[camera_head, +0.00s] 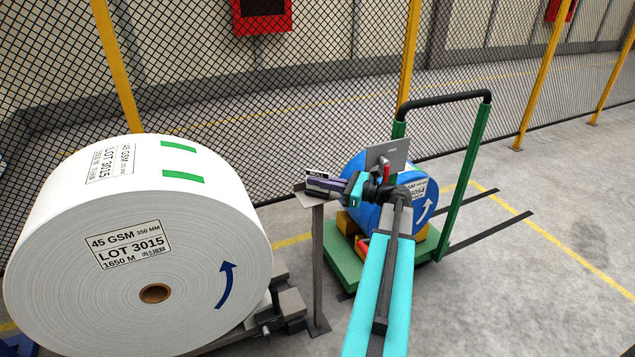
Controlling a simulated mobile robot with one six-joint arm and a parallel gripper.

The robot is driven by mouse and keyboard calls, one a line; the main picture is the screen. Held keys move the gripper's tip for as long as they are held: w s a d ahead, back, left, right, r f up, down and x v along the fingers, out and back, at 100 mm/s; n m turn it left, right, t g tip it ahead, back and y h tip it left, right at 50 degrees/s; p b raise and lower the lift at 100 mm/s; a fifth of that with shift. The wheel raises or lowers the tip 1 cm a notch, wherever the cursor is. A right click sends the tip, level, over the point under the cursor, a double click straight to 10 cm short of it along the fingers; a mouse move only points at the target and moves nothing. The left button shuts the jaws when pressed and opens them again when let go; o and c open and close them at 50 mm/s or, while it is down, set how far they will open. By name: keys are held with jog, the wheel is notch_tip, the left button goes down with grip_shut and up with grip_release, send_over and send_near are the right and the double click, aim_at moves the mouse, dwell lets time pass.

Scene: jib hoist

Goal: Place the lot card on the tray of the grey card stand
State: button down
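The grey card stand is a thin post with a small flat tray (305,200) on top, between the large white roll and the green cart. A small dark purple and pale piece (326,185), possibly the lot card, is at the tray. A dark label reading "ROLL" (317,174) shows just behind it. My gripper (345,187) comes in from the right, with its end against or very near this piece. The fingertips are too small and overlapped to show whether they grip it. I cannot tell whether the piece rests on the tray.
A large white roll (200,235) marked LOT 3015 fills the left. A blue roll (362,215) sits on a green cart (335,262), partly behind my arm. A grey plate (388,154) stands above it. A mesh fence runs behind.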

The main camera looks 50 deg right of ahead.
jog(key=shift+f, duration=0.15)
jog(key=c, duration=2)
grip_release()
jog(key=v, duration=1.2)
